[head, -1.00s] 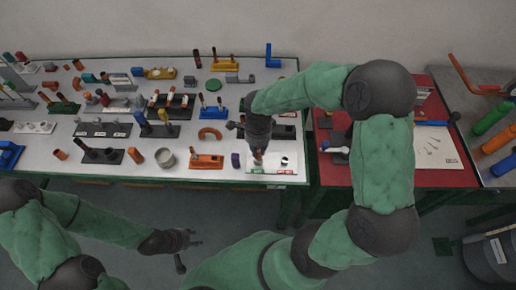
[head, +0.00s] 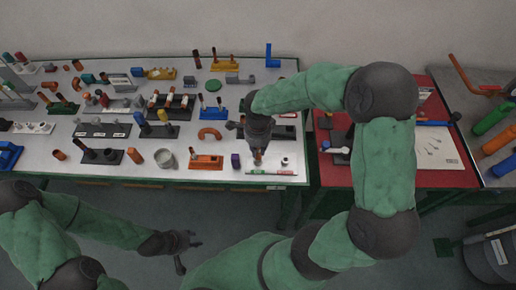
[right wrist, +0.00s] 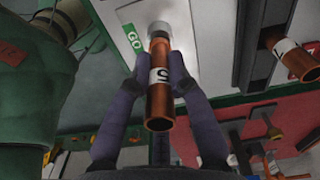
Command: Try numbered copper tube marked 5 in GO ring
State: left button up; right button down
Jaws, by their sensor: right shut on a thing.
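My right gripper (right wrist: 160,95) is shut on the copper tube marked 5 (right wrist: 160,102); its two fingers press the tube's sides around the white number band. The tube's far end meets a grey ring (right wrist: 162,32) beside the green GO label (right wrist: 134,36). I cannot tell how far it is inside. In the head view the right gripper (head: 257,158) is low over the white gauge plate (head: 293,178) at the table's front edge, and a small ring (head: 284,161) shows to its right. My left gripper (head: 190,254) is open and empty, away from the table.
A purple block (head: 236,161) stands just left of the plate. An orange holder (head: 206,161) and a grey cup (head: 165,158) stand further left. A dark rack with another banded copper tube (right wrist: 280,44) is close by. A red table (head: 395,177) adjoins on the right.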

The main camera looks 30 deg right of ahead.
pick_arm(q)
jog(key=shift+f+b, duration=0.45)
dwell(0.8)
jog(key=shift+r, duration=0.2)
jog(key=shift+f+b, duration=0.75)
jog(key=shift+f, duration=0.2)
dwell(2.0)
jog(key=shift+r, duration=0.3)
jog(key=shift+f+b, duration=0.6)
jog(key=shift+f, duration=0.3)
dwell(1.3)
jog(key=shift+r, duration=0.1)
dwell(0.6)
jog(key=shift+r+p, duration=0.25)
jog(key=shift+p, duration=0.1)
